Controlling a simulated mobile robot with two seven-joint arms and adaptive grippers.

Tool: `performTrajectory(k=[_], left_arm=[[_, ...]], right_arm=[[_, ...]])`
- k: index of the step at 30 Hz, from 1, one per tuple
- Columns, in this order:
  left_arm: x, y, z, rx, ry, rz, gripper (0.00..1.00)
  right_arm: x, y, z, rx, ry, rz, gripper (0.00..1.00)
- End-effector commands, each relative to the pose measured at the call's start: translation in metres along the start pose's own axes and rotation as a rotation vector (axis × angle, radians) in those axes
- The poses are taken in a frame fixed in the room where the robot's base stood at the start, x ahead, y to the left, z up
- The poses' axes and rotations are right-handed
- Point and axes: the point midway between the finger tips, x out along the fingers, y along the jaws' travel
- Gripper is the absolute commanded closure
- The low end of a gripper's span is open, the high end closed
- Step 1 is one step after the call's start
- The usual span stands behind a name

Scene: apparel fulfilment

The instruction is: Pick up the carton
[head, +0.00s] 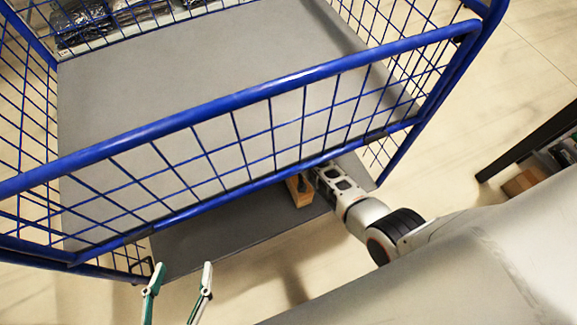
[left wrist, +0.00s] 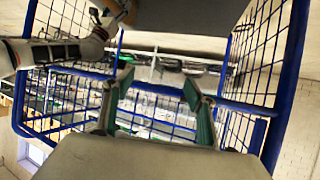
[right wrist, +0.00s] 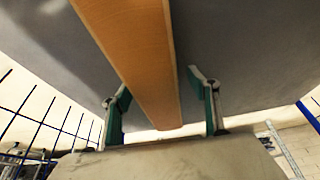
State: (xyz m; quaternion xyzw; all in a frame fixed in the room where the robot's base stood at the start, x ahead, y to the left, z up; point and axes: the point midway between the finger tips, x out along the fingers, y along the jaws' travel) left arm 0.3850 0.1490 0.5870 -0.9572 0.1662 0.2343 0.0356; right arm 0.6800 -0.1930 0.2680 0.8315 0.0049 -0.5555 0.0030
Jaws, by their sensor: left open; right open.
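The carton (head: 299,191) is a small orange-brown box at the near edge of the grey deck, just below the blue cart's lower rail. In the right wrist view the carton (right wrist: 145,65) runs down from the top edge, between the two fingers. My right gripper (right wrist: 162,108) is open, with gaps between its fingers and the carton's sides; in the head view it is partly hidden beside the carton. My left gripper (head: 178,280) is open and empty in front of the cart, well apart from the carton. Its fingers also show in the left wrist view (left wrist: 160,95).
The blue wire cart (head: 270,92) has a rail and mesh between me and its grey deck (head: 220,65). Dark wrapped packages (head: 120,18) lie beyond the deck at the upper left. A dark table edge (head: 530,140) stands at the right. Pale floor is clear between them.

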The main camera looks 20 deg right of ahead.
Motion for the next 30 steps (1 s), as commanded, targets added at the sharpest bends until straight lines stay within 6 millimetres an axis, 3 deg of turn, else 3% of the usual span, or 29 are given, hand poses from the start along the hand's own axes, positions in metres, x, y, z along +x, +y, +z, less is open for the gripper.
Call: performTrajectory(k=[7, 12, 23, 26, 30], left_arm=[[0.005, 0.011, -0.001, -0.072, 0.022, 0.019, 0.43], [0.007, 0.03, -0.001, -0.203, 0.044, 0.048, 0.43], [0.007, 0.038, -0.006, -0.269, 0.064, 0.062, 0.43], [0.007, 0.038, -0.006, -0.269, 0.064, 0.062, 0.43], [0.007, 0.038, -0.006, -0.268, 0.064, 0.062, 0.43]], right_arm=[[0.034, 0.004, 0.017, -0.001, -0.016, 0.002, 0.4], [0.053, 0.005, 0.016, 0.0, -0.014, 0.001, 0.4], [0.054, 0.005, 0.004, 0.0, 0.002, 0.001, 0.4], [0.054, 0.005, 0.004, 0.0, 0.001, 0.001, 0.61], [0.054, 0.005, 0.005, 0.0, 0.001, 0.001, 0.97]])
